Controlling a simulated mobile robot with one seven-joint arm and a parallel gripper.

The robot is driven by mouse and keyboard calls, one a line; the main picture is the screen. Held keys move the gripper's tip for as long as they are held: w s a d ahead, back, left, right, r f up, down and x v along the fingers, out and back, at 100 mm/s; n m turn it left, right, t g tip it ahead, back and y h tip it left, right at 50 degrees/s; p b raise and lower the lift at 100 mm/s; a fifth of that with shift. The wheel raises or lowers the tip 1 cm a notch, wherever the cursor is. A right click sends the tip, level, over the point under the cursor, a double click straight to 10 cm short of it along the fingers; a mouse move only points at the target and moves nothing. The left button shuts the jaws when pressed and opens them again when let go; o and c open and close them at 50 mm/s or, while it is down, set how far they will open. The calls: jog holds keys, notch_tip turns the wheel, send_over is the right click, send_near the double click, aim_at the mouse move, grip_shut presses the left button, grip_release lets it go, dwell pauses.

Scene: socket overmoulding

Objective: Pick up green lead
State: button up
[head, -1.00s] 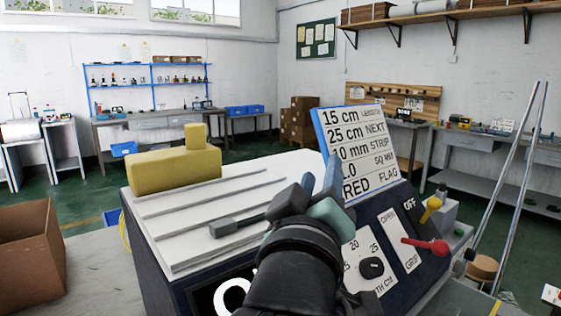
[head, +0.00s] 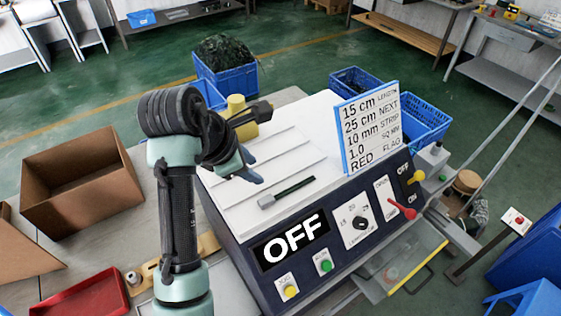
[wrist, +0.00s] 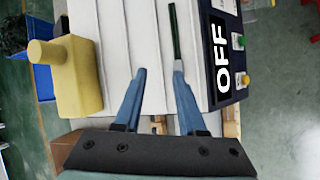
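The green lead (head: 293,188) is a thin dark green strip with a grey block at its near end. It lies on the white grooved top of the machine (head: 310,125). In the wrist view the lead (wrist: 174,30) runs away from the camera, close to the tip of the right finger. My gripper (head: 250,168) is over the machine top, left of the lead in the head view. In the wrist view my gripper (wrist: 159,71) has its two blue fingers apart, with only the white top between them. I cannot tell its height above the top.
The sign board (head: 365,130) stands at the right. The front panel has an OFF display (head: 290,242) and a red lever (head: 403,210). A cardboard box (head: 82,180) stands left.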

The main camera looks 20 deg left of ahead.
jog(key=s+a+r+n+g+p, duration=0.2)
jog(key=s+r+n+p, duration=0.1)
jog(key=s+p, duration=0.1)
jog(key=h+b, duration=0.1)
jog(key=b, duration=0.2)
send_near(262, 201)
jog(key=shift+d+x, duration=0.25)
jog(key=shift+x, duration=0.85)
jog(key=shift+p+x, duration=1.05)
jog(key=shift+x, duration=1.95)
jog(key=shift+a, duration=0.2)
jog(key=shift+c, duration=0.2)
grip_shut()
